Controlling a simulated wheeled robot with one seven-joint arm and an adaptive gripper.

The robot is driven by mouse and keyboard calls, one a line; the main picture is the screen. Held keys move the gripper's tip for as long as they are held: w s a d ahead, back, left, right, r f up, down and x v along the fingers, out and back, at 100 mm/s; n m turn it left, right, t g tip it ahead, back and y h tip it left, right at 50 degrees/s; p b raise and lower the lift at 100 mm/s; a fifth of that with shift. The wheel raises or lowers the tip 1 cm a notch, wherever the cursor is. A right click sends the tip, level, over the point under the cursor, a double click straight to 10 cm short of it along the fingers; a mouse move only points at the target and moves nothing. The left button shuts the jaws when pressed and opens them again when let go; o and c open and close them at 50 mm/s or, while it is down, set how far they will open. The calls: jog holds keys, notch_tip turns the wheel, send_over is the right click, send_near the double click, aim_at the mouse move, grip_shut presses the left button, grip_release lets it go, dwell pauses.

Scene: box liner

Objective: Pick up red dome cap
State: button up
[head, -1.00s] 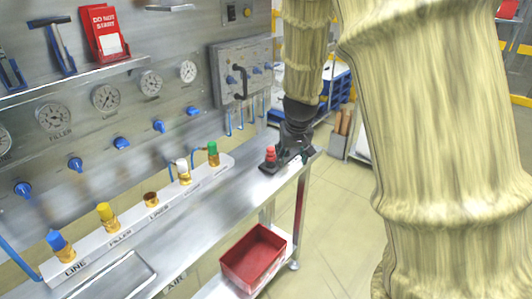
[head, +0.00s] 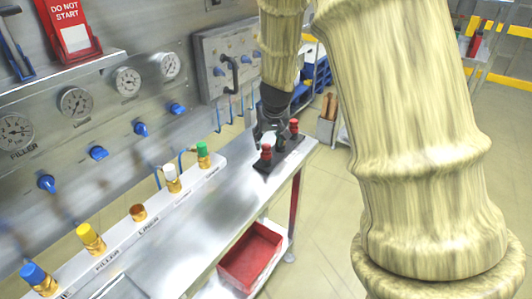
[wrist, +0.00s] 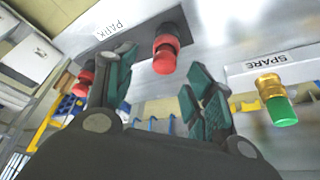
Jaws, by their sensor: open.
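Two red caps stand on a dark plate (head: 285,153) at the far end of the bench; I cannot tell which is the dome cap. My gripper (head: 267,133) is open and empty. In the wrist view one red cap (wrist: 165,56) appears between the open fingers, and the other red cap (wrist: 86,77) is partly behind the left finger. The plate carries a PARK label (wrist: 110,30) there.
A white rail (head: 150,213) holds blue, yellow, white and green caps on brass fittings; one brass fitting is bare. The green cap (wrist: 282,112) is near my right finger in the wrist view. A red bin (head: 250,254) sits below the bench. A gauge panel stands behind.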

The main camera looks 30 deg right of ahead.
aim_at(267, 146)
jog(key=shift+w+f, duration=0.15)
jog(key=shift+f, duration=0.55)
jog(key=shift+p+x, duration=0.5)
jog(key=shift+x, duration=1.45)
jog(key=shift+a, duration=0.2)
jog(key=shift+c, duration=0.3)
jog(key=c, duration=0.7)
